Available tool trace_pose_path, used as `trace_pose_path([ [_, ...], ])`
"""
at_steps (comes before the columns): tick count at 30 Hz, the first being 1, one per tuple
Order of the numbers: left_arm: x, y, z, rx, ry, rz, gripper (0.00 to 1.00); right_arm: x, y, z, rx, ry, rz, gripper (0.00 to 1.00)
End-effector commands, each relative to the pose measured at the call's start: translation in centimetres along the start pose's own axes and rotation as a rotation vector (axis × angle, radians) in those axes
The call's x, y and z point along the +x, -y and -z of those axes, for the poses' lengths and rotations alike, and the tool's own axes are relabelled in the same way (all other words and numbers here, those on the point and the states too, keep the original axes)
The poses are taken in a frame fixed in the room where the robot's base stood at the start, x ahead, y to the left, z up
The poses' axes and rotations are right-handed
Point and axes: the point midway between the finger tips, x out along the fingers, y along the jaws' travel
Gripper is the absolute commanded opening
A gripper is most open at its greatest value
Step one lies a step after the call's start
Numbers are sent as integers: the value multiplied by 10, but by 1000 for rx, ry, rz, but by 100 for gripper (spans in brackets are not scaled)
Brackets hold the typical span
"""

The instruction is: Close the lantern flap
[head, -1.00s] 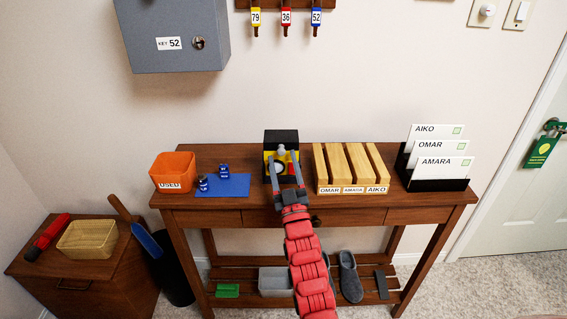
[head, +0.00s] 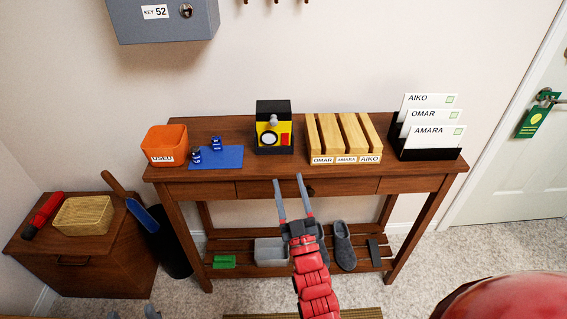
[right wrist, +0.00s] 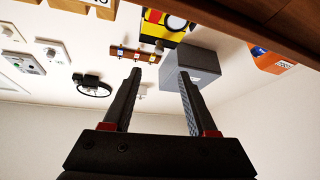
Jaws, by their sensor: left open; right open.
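The lantern (head: 274,127) is a black box with a yellow front, a round white lens, a grey knob and a red patch. It stands upright at the back of the wooden table. It shows partly in the right wrist view (right wrist: 163,24). I cannot tell for sure how its flap sits. My right gripper (head: 288,180) is open and empty in front of the table's front edge, apart from the lantern. Its two fingers also show in the right wrist view (right wrist: 160,88) with nothing between them. My left gripper (head: 133,314) shows only its tips at the bottom left edge.
On the table (head: 220,176), an orange bin (head: 163,139) and a blue mat (head: 222,160) with two small bottles lie left of the lantern. A wooden slotted rack (head: 343,135) and a black card holder (head: 428,153) stand right. A grey key box (head: 165,20) hangs above.

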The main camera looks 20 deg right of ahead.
Motion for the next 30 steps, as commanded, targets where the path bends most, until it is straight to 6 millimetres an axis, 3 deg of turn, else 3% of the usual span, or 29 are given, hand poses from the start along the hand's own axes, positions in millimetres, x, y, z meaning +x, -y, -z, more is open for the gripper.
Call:
trace_pose_path([
  [6, 0, 0, 0, 0, 0, 0, 56, -27, 1, -1, 0, 4, 1, 58],
  [25, 0, 0, 0, 0, 0, 0, 56, -31, 0, 1, 3, -8, 0, 58],
  [30, 0, 0, 0, 0, 0, 0, 56, -42, 4, 23, 54, -144, -5, 58],
])
